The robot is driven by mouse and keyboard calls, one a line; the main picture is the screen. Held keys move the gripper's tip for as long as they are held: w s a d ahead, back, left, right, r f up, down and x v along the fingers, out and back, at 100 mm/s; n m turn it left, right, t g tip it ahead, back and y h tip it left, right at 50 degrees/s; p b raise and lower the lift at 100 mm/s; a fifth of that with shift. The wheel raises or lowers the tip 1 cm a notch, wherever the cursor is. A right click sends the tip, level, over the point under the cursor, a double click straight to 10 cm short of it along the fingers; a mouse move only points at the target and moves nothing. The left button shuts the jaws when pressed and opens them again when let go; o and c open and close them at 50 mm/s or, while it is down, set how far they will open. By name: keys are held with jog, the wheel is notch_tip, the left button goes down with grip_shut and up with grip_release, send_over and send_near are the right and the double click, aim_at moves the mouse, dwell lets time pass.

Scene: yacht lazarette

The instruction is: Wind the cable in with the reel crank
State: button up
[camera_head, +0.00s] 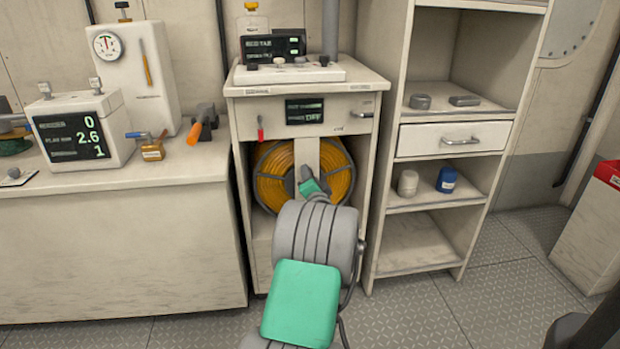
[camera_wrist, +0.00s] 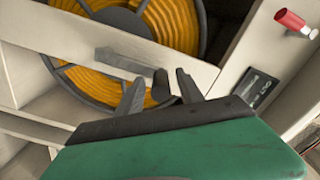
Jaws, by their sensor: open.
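The cable reel (camera_head: 341,172), wound with orange cable, sits in the open bay of the white cabinet, behind a pale upright plate. It also shows in the wrist view (camera_wrist: 180,22). A grey bar that looks like the crank arm (camera_wrist: 122,62) crosses the plate in the wrist view. A darker knob-like end (camera_wrist: 160,86) lies at its right, between my fingers as seen. My gripper (camera_head: 306,172) is open in front of the reel, and its two fingers show in the wrist view (camera_wrist: 160,77). I cannot tell whether they touch the crank. My arm hides the reel's lower part.
A red-handled switch (camera_head: 260,128) is on the cabinet's left front, above the reel. A panel display (camera_head: 304,111) reads OFF. A worktop (camera_head: 100,176) with instruments stands left, a shelf unit (camera_head: 420,240) right. The floor at right is mostly clear before a red-topped box (camera_head: 590,225).

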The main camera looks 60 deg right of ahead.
jog(key=p+v, duration=0.1)
jog(key=v, duration=0.6)
jog(key=shift+s+a, duration=0.2)
jog(key=shift+a, duration=0.05)
